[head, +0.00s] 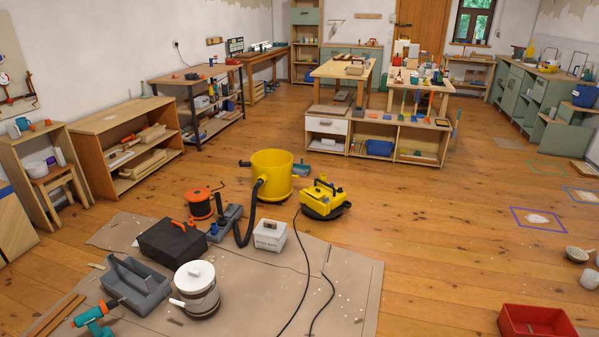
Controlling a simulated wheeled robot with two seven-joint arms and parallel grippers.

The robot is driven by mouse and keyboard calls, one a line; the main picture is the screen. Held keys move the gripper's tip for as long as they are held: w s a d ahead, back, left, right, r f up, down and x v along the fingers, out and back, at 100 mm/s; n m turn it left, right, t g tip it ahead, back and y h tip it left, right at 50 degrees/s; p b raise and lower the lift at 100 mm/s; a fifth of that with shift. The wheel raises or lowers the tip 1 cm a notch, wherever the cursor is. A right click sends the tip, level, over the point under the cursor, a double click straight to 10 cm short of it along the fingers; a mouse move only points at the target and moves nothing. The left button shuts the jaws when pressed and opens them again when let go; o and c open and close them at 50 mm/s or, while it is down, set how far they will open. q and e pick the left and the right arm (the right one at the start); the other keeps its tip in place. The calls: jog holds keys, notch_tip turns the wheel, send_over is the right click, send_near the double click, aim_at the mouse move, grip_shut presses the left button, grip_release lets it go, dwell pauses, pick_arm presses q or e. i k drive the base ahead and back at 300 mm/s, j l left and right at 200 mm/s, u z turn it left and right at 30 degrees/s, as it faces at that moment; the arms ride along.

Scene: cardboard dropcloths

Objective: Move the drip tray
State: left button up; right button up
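A red, open, shallow rectangular tray (537,321) sits on the wooden floor at the bottom right. It is the most likely drip tray, though no label shows. Its near edge is close to the bottom of the picture. Its inside looks empty. It stands apart from the cardboard dropcloth. Neither of my grippers shows in the head view.
A cardboard dropcloth (355,290) bears a black case (172,245), a grey tool caddy (135,287), a white-lidded pot (197,289) and a white box (270,236). A yellow bucket (271,172) with a hose and a yellow machine (324,199) stand behind. Bowls (579,255) lie right. Mid-right floor is mostly clear.

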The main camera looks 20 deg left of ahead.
aim_at(302, 167)
jog(key=i+l, duration=0.2)
jog(key=i, duration=0.25)
jog(key=i+l, duration=0.2)
jog(key=i, duration=0.3)
jog(key=i+l, duration=0.2)
jog(key=i, duration=0.25)
jog(key=i+l+u, duration=0.1)
jog(key=i, duration=0.4)
jog(key=i+j, duration=0.1)
jog(key=i, duration=2.3)
jog(key=i+l, duration=0.15)
jog(key=i, duration=0.45)
jog(key=i+l, duration=0.15)
jog(key=i, duration=0.45)
jog(key=i+l, duration=0.15)
jog(key=i, duration=0.45)
jog(key=i+l, duration=0.15)
jog(key=i, duration=0.45)
jog(key=i+j+u, duration=0.2)
jog(key=i+u, duration=0.2)
jog(key=i+j+u, duration=0.1)
jog(key=i+u, duration=0.55)
jog(key=u, duration=0.15)
jog(key=i+l+u, duration=0.15)
jog(key=i+u, duration=0.25)
jog(key=i+l+u, duration=0.2)
jog(key=u, duration=0.2)
jog(key=i+l, duration=0.05)
jog(key=i, duration=0.05)
